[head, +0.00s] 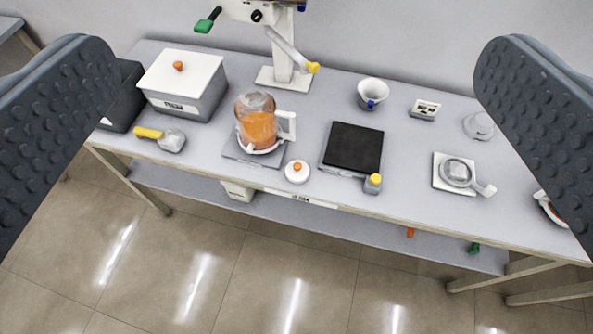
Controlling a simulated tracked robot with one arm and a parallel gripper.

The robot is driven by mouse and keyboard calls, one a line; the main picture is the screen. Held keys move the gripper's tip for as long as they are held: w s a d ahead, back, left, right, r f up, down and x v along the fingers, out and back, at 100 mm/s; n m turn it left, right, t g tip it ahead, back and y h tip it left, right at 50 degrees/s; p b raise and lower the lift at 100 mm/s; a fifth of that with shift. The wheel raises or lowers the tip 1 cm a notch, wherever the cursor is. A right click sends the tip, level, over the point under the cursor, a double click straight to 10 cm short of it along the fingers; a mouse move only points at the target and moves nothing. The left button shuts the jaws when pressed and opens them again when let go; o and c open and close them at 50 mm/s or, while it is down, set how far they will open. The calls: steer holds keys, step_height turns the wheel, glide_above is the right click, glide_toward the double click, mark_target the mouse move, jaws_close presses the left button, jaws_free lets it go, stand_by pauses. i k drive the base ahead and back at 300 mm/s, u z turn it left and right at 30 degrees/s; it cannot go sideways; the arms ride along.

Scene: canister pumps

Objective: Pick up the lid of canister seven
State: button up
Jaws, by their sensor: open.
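A small round white lid with an orange knob (297,171) lies on the table near its front edge, just right of a clear vessel with orange contents (257,125). I cannot read a number on either, so I cannot tell which thing is canister seven. A grey box (192,103) at the back left has a white rectangular lid with its own orange knob (190,70); its front label is too small to read. My gripper (295,60) is open, its two dark ribbed fingers wide apart at the left and right picture edges. Nothing is between them at close range.
On the table (225,165) stand a yellow-handled scoop (168,140), a black-topped plate (353,148), a yellow-capped piece (373,184), a white cup (372,92) and a white square holder (441,184). A white stand (283,68) rises at the back. Tiled floor lies in front.

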mark_target(296, 172)
steer(key=z, duration=2.35)
steer(key=k, duration=0.85)
steer(key=u, duration=1.8)
steer(key=i, duration=0.75)
steer(key=u, duration=0.1)
